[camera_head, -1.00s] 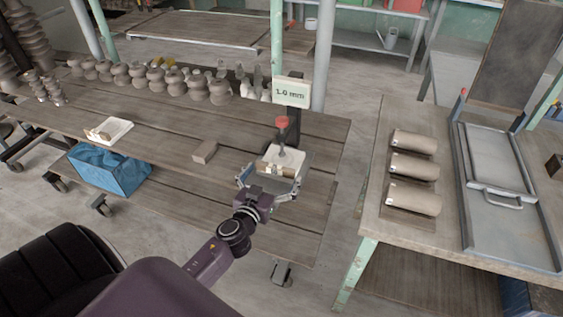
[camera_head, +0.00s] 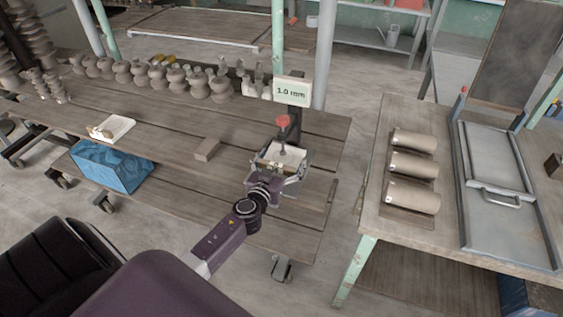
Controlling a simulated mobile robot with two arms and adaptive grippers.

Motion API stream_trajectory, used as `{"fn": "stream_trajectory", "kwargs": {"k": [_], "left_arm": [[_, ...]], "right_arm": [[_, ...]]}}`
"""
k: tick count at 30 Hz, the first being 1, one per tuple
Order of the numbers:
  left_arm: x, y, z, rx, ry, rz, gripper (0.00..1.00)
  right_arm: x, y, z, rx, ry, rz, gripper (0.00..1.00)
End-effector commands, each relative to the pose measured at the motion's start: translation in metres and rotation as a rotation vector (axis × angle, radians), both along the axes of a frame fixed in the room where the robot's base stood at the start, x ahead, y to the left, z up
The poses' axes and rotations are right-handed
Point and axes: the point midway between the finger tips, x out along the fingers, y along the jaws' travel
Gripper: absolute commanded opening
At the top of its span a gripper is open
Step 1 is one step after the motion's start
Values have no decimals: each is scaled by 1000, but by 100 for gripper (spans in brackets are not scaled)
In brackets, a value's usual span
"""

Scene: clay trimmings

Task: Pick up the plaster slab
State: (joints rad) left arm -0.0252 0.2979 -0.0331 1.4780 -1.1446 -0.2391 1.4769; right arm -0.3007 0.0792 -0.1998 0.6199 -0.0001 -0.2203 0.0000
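A pale, tray-like slab (camera_head: 271,158) lies on the wooden table under a gauge stand (camera_head: 283,122) with a red knob and a "1.0 mm" sign. It looks like the plaster slab. My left gripper (camera_head: 281,158) reaches it from the front, with its fingers spread on either side of it. I cannot tell whether the fingers touch it. The gripper covers the slab's near edge. A similar white slab (camera_head: 121,131) with a small piece on it lies further left on the table. My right gripper is not in view.
A tan block (camera_head: 207,149) lies left of my gripper. Several clay pots (camera_head: 157,78) line the table's back. A blue-lined crate (camera_head: 108,166) is below the table's front. The right table (camera_head: 379,235) holds rolled pieces (camera_head: 412,166) and a metal frame.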

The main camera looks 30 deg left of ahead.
Motion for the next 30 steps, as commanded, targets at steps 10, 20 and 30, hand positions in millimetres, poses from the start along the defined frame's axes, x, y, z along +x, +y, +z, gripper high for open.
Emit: {"fn": "stream_trajectory", "kwargs": {"k": [10,20,30], "left_arm": [[0,0,2,1,-3,0,50],[1,1,3,0,-2,0,45],[7,3,16,0,-3,-2,45]], "right_arm": [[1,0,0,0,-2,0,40],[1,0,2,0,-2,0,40],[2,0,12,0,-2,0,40]]}}
